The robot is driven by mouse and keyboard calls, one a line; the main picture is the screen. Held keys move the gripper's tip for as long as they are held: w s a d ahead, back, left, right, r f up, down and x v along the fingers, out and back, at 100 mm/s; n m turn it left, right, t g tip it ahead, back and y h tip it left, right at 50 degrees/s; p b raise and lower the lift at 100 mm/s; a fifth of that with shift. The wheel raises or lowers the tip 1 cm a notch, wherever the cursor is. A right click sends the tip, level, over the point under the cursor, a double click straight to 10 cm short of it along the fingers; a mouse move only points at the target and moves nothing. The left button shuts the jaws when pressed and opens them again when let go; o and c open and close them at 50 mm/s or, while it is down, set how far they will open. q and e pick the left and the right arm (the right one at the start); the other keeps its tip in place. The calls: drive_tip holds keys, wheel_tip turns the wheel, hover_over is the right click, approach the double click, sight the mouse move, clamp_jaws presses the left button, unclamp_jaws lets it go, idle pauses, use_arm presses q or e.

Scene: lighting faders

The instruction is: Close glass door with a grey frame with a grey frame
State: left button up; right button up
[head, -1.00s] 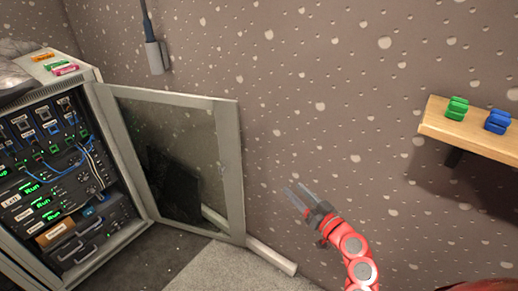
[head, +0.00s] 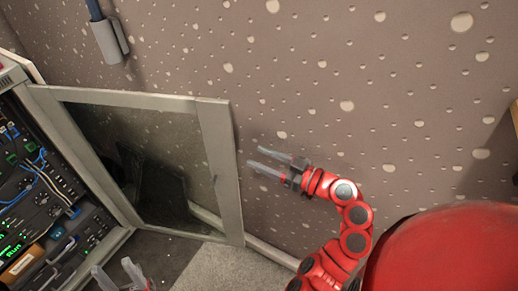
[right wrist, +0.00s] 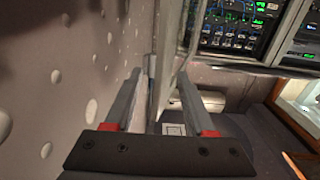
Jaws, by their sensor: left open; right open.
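The glass door with a grey frame (head: 222,165) stands swung open from the rack cabinet (head: 62,135), its free edge towards the wall. My right gripper (head: 258,162) is open just right of that free edge, between door and wall. In the right wrist view the door's frame (right wrist: 166,65) shows nearly edge-on between the two spread fingers (right wrist: 158,82). I cannot tell whether they touch it. My left gripper (head: 123,276) is open and empty at the bottom edge, in front of the cabinet; only its fingers show.
The speckled wall (head: 330,60) runs close behind the door and right arm. A grey holder with a cable (head: 108,40) hangs on it. A pale pipe (head: 270,252) lies along the wall's foot. Grey carpet (head: 208,268) lies below the door.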

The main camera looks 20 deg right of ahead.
sight(234, 147)
drive_tip(key=p+x, duration=0.2)
drive_tip(key=x, duration=0.1)
drive_tip(key=p+x, duration=0.2)
drive_tip(key=shift+s+r, duration=0.15)
drive_tip(key=shift+r, duration=0.2)
drive_tip(key=shift+w+a+f+b, duration=0.2)
drive_tip(key=shift+w+a+b, duration=0.3)
drive_tip(key=shift+w, duration=0.1)
drive_tip(key=shift+w+a+f+b, duration=0.25)
drive_tip(key=shift+w+a+b, duration=0.1)
drive_tip(key=shift+w+a, duration=0.15)
drive_tip(key=shift+x, duration=0.8)
drive_tip(key=shift+r, duration=0.1)
drive_tip(key=shift+d, duration=0.1)
clamp_jaws()
drive_tip(key=s+a+m+t+h, duration=0.1)
drive_tip(key=s+a+h, duration=0.1)
drive_tip(key=s+a, duration=0.2)
drive_tip(key=shift+s+a+m, duration=0.3)
drive_tip(key=shift+s, duration=0.7)
